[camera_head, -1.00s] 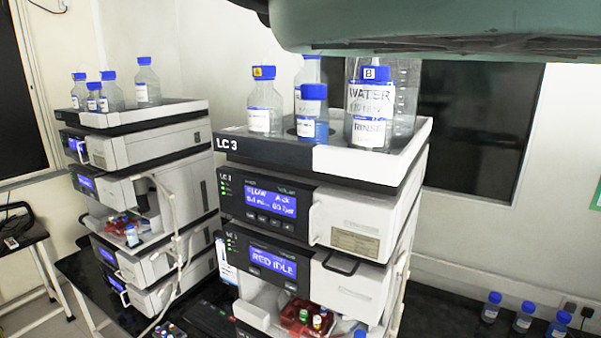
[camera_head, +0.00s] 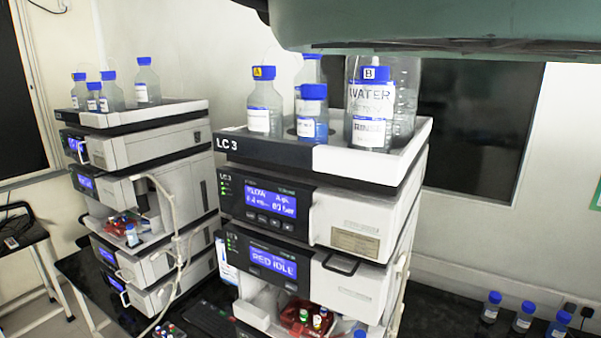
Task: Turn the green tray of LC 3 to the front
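The column stack labelled LC 3 (camera_head: 262,153) stands right of centre in the head view. Its upper display shows readings and the lower one (camera_head: 272,264) reads RED IDLE. Below these is an open bay with a red tray (camera_head: 298,316) holding small vials with coloured caps. The bay's lower part is cut off by the bottom edge. No green tray can be made out. My gripper is not in view.
Several blue-capped bottles (camera_head: 264,112) stand on top of LC 3. A second stack (camera_head: 150,150) stands to the left, also with bottles on top. Several blue-capped bottles (camera_head: 523,318) stand on the dark bench at the lower right. A dark window (camera_head: 470,130) is behind.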

